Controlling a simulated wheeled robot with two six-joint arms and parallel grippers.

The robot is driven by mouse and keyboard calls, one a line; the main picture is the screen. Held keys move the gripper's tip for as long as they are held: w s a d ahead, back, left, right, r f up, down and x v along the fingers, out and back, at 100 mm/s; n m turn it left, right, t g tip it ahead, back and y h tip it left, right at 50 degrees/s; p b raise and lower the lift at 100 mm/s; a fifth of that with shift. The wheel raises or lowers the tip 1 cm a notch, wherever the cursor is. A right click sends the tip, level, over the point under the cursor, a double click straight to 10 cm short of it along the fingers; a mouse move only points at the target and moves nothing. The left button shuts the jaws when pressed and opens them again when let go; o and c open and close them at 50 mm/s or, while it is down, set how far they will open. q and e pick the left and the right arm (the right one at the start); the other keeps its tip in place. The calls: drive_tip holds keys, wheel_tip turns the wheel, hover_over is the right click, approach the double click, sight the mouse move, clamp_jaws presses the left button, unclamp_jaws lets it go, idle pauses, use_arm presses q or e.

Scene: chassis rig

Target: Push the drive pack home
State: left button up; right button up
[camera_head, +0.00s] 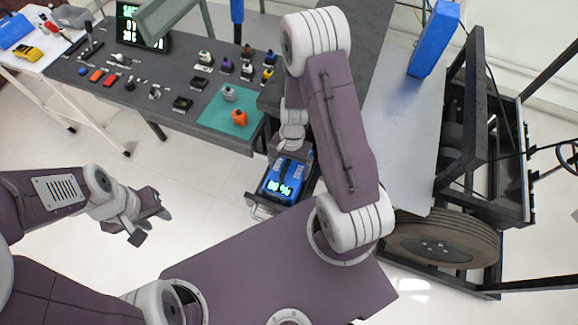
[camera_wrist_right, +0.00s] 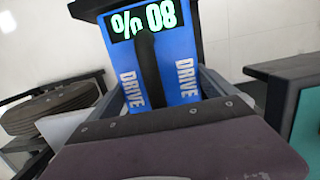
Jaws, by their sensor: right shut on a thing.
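The drive pack (camera_head: 284,182) is a blue block with a black strip and a lit green percent readout. It sits in a dark open frame (camera_head: 255,206) low at the centre of the head view. In the right wrist view the drive pack (camera_wrist_right: 187,62) fills the upper middle, with DRIVE printed on both sides of the black strip. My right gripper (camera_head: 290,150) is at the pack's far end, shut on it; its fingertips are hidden. How deep the pack sits in the frame cannot be told. My left gripper (camera_head: 152,226) is open and empty over the floor.
A grey bench (camera_head: 150,75) with small parts and a teal mat (camera_head: 222,122) stands behind on the left. A large wheel (camera_head: 440,240) and a black chassis frame (camera_head: 490,130) stand at the right. A light panel (camera_head: 400,140) lies between. The floor by my left gripper is clear.

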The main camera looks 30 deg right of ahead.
drive_tip(key=shift+f+b, duration=1.05)
drive_tip(key=shift+f, duration=0.25)
drive_tip(key=o, duration=1.7)
drive_tip(key=shift+s+r, duration=0.1)
